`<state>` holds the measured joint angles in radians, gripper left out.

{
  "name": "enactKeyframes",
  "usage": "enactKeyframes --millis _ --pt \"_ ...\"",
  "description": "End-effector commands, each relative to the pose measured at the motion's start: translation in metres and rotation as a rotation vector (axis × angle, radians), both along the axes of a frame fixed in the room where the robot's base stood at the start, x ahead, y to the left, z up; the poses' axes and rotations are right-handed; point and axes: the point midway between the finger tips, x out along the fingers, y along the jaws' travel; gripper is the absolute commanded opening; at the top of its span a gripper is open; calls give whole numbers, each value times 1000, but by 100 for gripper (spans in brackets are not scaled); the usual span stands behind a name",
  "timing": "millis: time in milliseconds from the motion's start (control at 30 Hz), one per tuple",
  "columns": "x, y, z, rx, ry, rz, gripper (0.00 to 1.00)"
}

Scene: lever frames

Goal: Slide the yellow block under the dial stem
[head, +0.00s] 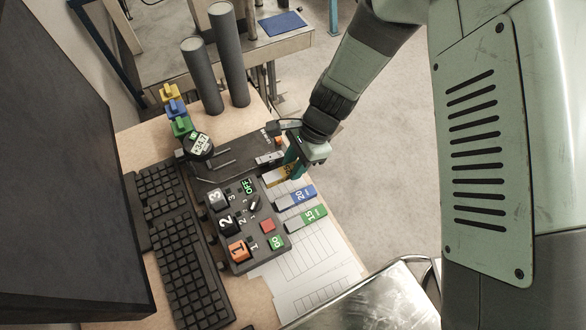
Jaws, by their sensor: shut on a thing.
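My gripper (292,168) is at the right edge of the dark fixture, pointing down with its jaws shut on the yellow block (277,175). The jaws hide part of that block, which lies low beside the fixture. The round dial (200,145) stands at the fixture's back left and its display seems to read +34.7. Its stem cannot be made out clearly from here. The yellow block is to the right of the dial, apart from it.
A blue block (296,197) marked 20 and a green block (307,218) marked 15 lie in front of the gripper. A control panel (240,222) has buttons and numbered blocks. A keyboard (184,262) and monitor (70,180) are left. Dark cylinders (228,58) stand behind.

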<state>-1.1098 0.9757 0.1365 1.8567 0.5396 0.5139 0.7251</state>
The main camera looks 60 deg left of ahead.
Motion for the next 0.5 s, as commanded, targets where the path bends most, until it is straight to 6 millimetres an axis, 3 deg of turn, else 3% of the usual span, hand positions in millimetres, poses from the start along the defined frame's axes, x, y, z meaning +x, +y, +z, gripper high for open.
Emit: enactKeyframes --millis 100,300,367,500 --pt "0 1 28 4 -2 2 0" --pt "-1 4 57 3 -1 1 0" --pt "-3 11 60 4 0 4 0" --pt "-13 48 59 5 3 12 0"
